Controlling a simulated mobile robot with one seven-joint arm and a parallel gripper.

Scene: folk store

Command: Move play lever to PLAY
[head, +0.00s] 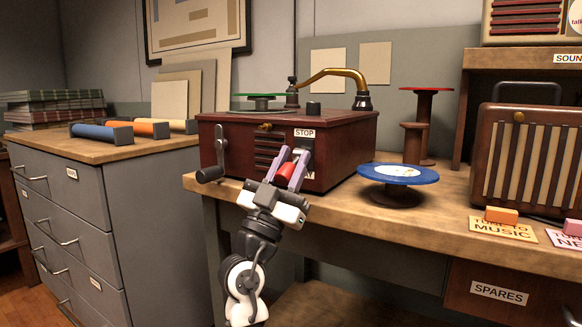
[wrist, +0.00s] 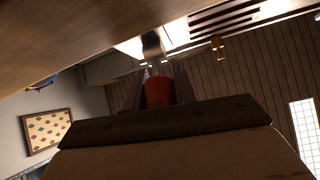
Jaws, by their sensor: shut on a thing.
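The play lever's red knob (head: 285,174) is on the front of the dark red record player (head: 345,140), low and below the STOP label (head: 304,133). My gripper (head: 293,167) is shut on the red knob, one finger on each side. In the wrist view the red knob (wrist: 158,92) sits between the two fingers. A PLAY label is not readable in either view; my gripper covers part of the lever plate.
A crank handle (head: 210,174) sticks out at the player's left front. A blue disc on a stand (head: 398,174) stands right of the player on the wooden bench (head: 440,222). A brass tone arm (head: 335,74) is on top. A grey drawer cabinet (head: 120,215) is at left.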

